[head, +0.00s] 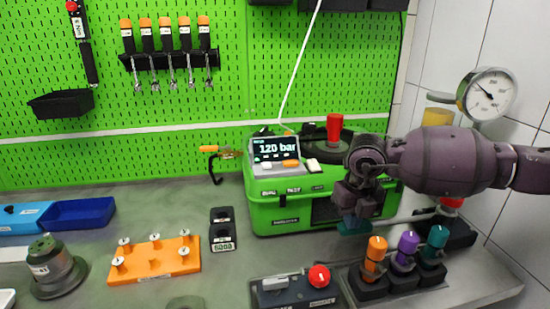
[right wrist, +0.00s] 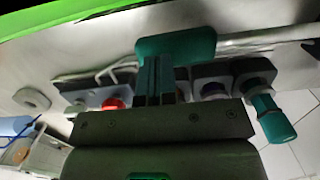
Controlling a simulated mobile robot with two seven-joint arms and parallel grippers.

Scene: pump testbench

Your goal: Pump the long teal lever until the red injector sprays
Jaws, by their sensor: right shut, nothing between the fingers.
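The long teal lever has a teal grip (head: 354,227) and a thin metal rod (head: 408,216) that runs right toward the pump block. Its teal grip fills the top middle of the right wrist view (right wrist: 190,43). My right gripper (head: 352,208) is shut and empty, its fingertips right at the grip; I cannot tell whether they touch. A red cylinder (head: 334,127) stands upright on the round black top of the green tester; it looks like the red injector, and no spray shows. My left gripper is not in view.
The tester display (head: 276,149) reads 120 bar. A round gauge (head: 487,94) is at the right. Orange (head: 376,249), purple (head: 407,247) and teal (head: 437,241) capped units and a red knob (head: 319,276) stand in front of the lever. The orange pin block (head: 155,260) is farther left.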

